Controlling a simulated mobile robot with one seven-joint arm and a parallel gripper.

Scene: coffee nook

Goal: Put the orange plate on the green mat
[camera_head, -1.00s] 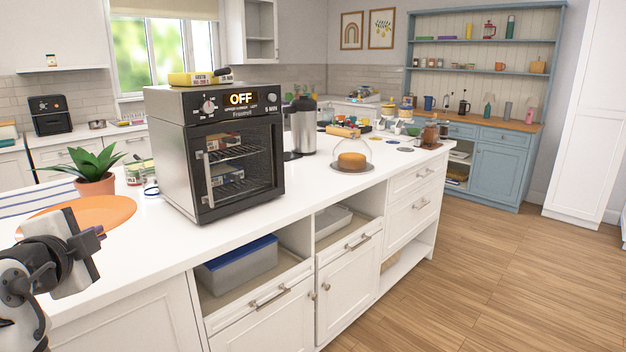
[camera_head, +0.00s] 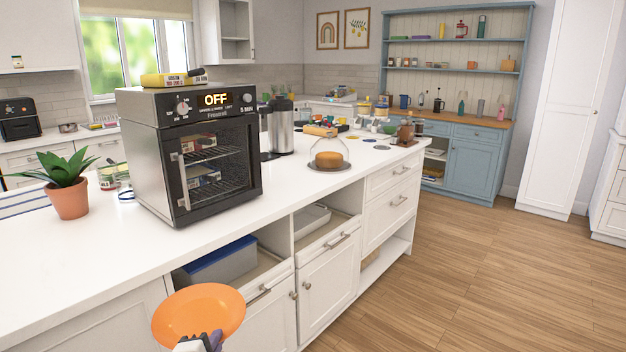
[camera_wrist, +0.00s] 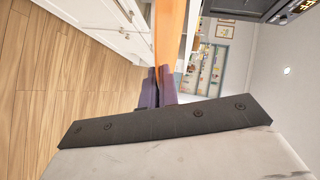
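The orange plate (camera_head: 197,310) is in my gripper (camera_head: 203,342), in front of the island's cabinet fronts and off the worktop. In the wrist view the plate (camera_wrist: 168,40) shows edge-on between the two purple fingers of my gripper (camera_wrist: 161,88), which are closed on its rim. I cannot make out a green mat for certain. Small flat round discs (camera_head: 382,147) lie on the far end of the island, and their colours are hard to tell at this size.
A black toaster oven (camera_head: 190,150), a potted plant (camera_head: 68,200), a coffee urn (camera_head: 281,127) and a cake under a glass dome (camera_head: 328,159) stand on the white island (camera_head: 110,255). Its front edge is clear. Open wooden floor (camera_head: 470,270) lies to the right.

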